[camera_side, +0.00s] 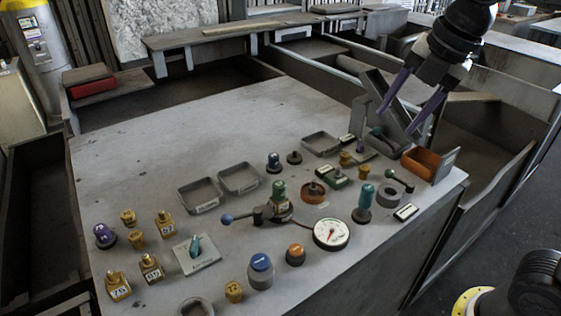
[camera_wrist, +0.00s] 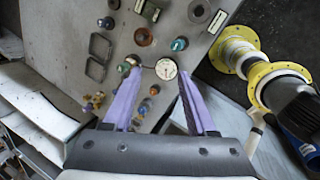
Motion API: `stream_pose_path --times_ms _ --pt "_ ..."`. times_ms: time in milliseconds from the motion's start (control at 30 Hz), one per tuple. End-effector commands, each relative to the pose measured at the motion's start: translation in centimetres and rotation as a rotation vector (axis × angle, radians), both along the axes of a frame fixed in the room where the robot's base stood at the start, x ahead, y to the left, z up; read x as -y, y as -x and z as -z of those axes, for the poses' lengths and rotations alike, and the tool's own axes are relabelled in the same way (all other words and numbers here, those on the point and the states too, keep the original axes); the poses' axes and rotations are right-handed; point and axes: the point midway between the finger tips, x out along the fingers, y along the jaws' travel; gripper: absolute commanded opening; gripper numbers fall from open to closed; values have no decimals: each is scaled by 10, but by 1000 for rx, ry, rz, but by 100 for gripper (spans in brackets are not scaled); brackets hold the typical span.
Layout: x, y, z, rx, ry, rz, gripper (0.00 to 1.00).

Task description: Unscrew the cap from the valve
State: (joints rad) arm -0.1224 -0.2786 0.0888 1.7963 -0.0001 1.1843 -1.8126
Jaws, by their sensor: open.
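The valve (camera_side: 273,212) stands near the middle of the table, with a blue-ended lever on its left side. A green cap (camera_side: 279,189) appears to sit upright on it. My gripper (camera_side: 398,122) is open and empty, with two purple fingers pointing down. It is high over the table's far right end in the side view, well apart from the valve. In the wrist view my gripper (camera_wrist: 160,73) has its fingertips on either side of the gauge's picture position.
A white dial gauge (camera_side: 331,234) is right of the valve, and a teal-topped part (camera_side: 363,195) stands beyond it. Blue (camera_side: 260,271) and orange (camera_side: 296,254) knobs stand in front. Trays (camera_side: 239,178) lie behind. An orange bin (camera_side: 421,163) is at right. The table's back left is clear.

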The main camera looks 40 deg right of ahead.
Motion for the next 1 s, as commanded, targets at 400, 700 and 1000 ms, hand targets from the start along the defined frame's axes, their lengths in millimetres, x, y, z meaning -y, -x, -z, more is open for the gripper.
stream_pose_path --times_ms 400,700,1000 --pt "-97 -137 70 -190 180 -733 57" --pt "-139 -154 140 -308 182 -807 57" --pt "-142 -153 142 -324 153 -632 57"
